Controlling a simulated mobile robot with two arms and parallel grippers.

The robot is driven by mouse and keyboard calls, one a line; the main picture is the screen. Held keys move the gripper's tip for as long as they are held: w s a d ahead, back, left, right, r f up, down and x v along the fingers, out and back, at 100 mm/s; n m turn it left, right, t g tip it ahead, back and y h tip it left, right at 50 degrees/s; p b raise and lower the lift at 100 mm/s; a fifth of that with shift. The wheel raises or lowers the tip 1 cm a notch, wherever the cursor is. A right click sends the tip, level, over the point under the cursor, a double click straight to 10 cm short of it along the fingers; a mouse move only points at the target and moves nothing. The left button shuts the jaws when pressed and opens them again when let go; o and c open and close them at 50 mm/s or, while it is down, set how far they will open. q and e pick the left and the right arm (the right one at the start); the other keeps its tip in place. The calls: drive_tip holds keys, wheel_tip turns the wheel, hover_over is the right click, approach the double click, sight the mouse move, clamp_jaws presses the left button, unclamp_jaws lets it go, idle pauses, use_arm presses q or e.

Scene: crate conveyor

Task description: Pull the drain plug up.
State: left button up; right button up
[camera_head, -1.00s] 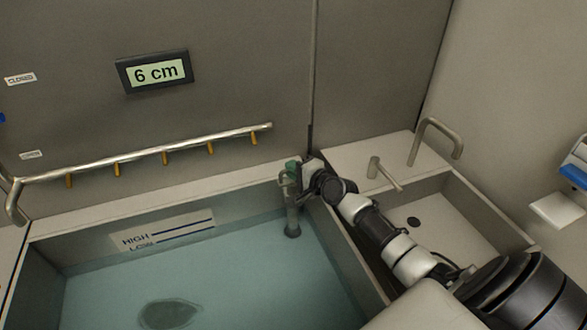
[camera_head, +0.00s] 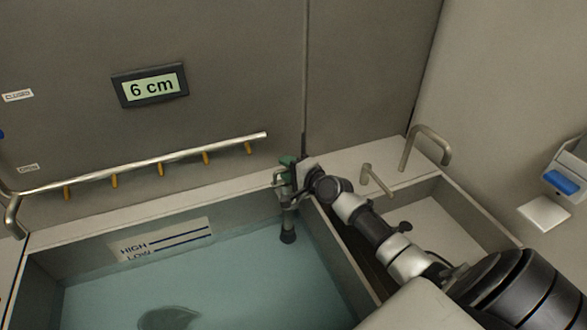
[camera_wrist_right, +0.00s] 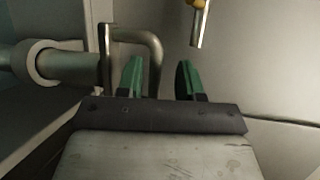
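The drain plug is a grey upright pipe (camera_head: 288,218) with a dark foot, standing in the water at the far right corner of the left basin. Its metal loop handle (camera_wrist_right: 157,60) shows in the right wrist view, with the pipe lying to its left. My right gripper (camera_head: 287,162) is at the plug's top in the head view. In the right wrist view its two green fingertips (camera_wrist_right: 160,80) are apart. A bar of the loop appears in the gap, nearer the left finger; I cannot tell whether they touch. My left gripper is out of view.
The left basin (camera_head: 330,225) holds water, with a HIGH/LOW label (camera_head: 166,240) on its wall. A display (camera_head: 150,86) reads 6 cm. A rail (camera_head: 150,169) with several orange pegs runs along the back. A smaller basin (camera_head: 455,205) and taps (camera_head: 430,135) are at right.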

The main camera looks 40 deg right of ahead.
drive_tip(key=v, duration=1)
drive_tip(key=shift+s+r+b, duration=0.2)
drive_tip(key=shift+s+b, duration=0.1)
drive_tip(key=shift+b, duration=0.05)
drive_tip(key=shift+d, duration=0.1)
